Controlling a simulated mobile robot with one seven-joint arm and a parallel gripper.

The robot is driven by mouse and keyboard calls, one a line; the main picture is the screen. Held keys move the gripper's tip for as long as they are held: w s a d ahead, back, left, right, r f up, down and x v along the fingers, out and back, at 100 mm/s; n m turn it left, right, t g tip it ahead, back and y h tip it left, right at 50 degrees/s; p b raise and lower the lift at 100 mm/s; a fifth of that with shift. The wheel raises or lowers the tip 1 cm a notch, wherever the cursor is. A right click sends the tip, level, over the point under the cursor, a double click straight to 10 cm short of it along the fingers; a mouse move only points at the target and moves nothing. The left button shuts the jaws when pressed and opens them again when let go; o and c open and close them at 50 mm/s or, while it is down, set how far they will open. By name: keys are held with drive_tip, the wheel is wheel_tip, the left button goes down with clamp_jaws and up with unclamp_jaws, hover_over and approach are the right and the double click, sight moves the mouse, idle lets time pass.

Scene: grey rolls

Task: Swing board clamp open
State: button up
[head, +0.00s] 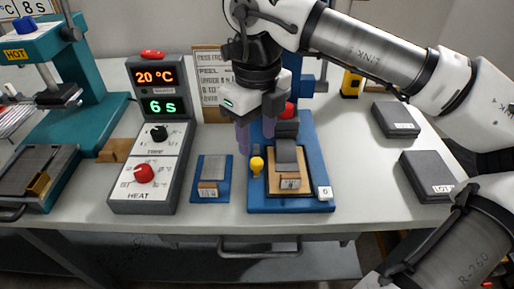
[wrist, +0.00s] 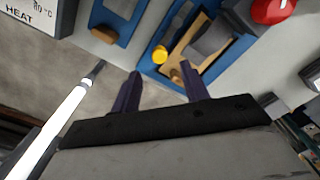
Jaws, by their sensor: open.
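The board clamp shows as a yellow knob (head: 257,165) at the left edge of a blue base (head: 288,206); the knob also shows in the wrist view (wrist: 160,54). Right beside it lies a tan board (head: 289,187) with a grey block (head: 287,153) on it. I cannot tell from these views whether the clamp arm lies over the board. My gripper (head: 256,142) is open and empty, its purple fingers pointing down above and behind the knob. In the wrist view the knob lies beyond the gap between the fingertips (wrist: 162,84), apart from both.
A red knob (head: 287,110) and dark press head stand behind the board. A small blue stand (head: 211,180) and the heat control box (head: 151,150) are to the left. Grey cases (head: 396,119) lie right. A drawer handle (head: 260,250) juts below the table's front edge.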

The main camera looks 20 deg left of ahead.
wheel_tip(320, 180, up, 8)
drive_tip(key=shift+r, duration=0.1)
idle(0.4)
